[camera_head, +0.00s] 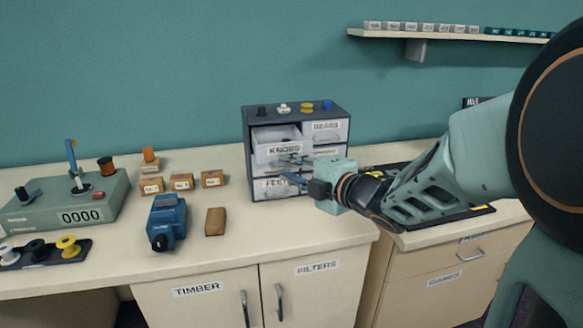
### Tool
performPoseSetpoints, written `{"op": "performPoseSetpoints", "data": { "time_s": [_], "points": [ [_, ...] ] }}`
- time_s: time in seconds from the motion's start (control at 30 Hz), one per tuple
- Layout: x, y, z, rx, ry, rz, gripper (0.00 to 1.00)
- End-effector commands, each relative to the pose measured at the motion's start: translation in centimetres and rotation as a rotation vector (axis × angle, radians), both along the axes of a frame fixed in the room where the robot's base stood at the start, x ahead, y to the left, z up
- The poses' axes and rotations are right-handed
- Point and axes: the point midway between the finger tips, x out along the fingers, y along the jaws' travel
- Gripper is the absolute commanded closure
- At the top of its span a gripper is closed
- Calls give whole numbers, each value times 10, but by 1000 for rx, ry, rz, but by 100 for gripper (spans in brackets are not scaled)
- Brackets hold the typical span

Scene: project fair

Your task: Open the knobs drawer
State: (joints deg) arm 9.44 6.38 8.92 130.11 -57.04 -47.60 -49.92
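The small dark drawer cabinet (247,125) stands on the counter against the wall. Its upper left drawer, labelled KNOBS (262,153), sticks out from the cabinet front, and part of its pale inside shows over the front panel. My gripper (290,177) is in front of the cabinet, with its fingers pointing left, just below the KNOBS drawer's handle and in front of the lower left drawer labelled FEET (262,190). The fingers are small and overlap the drawer fronts, so their opening and any contact are unclear. My gripper and wrist partly cover the right-hand lower drawers.
Small knobs and spools sit on the cabinet top. A blue tool (168,222), a brown block (215,222) and several small labelled boxes (181,182) lie to the left. A grey-green counter device (75,200) stands farther left. The counter front before the cabinet is clear.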

Motion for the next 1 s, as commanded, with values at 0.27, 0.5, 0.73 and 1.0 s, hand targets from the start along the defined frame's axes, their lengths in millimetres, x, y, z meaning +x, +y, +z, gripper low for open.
{"op": "performPoseSetpoints", "data": {
  "time_s": [0.27,0.5,0.73,1.0],
  "points": [
    [-2,-2,0,-1,0,0,77],
    [-26,-23,8,-2,-3,-2,77],
    [-50,-42,14,-1,-2,-2,77],
    [-58,-46,15,1,1,0,77]
  ]
}}
